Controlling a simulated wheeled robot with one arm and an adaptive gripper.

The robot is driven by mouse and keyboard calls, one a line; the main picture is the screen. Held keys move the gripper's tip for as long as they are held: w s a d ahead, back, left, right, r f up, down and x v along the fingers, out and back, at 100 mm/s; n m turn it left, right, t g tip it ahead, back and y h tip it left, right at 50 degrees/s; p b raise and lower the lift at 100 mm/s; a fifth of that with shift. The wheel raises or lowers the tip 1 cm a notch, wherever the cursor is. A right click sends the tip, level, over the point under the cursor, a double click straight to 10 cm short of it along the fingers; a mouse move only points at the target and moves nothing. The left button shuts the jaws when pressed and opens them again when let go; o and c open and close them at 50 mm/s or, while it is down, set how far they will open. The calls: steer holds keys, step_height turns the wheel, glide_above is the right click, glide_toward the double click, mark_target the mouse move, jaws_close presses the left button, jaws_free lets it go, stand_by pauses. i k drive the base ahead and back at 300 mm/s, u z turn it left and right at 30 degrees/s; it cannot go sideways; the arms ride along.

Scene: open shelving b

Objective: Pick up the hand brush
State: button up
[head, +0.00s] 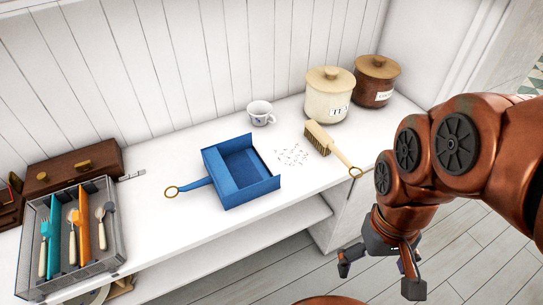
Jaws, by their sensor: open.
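The hand brush (328,146) lies on the white counter at the right, with its bristle head toward the back and its wooden handle pointing to the front edge. A ring hangs at the end of the handle. My gripper (378,285) is open and empty. In the picture it appears below and to the right of the brush, in front of the counter and over the floor, apart from the brush. The brush is not covered by my arm.
A blue dustpan (243,172) and scattered crumbs (291,156) lie left of the brush. Behind are a white cup (261,113), a cream canister (328,95) and a brown canister (374,82). A cutlery basket (115,240) and wooden box (72,166) stand far left.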

mark_target(314, 133)
steer(key=k, duration=0.5)
steer(key=u, duration=1.65)
steer(key=i, duration=1.2)
steer(key=z, duration=1.35)
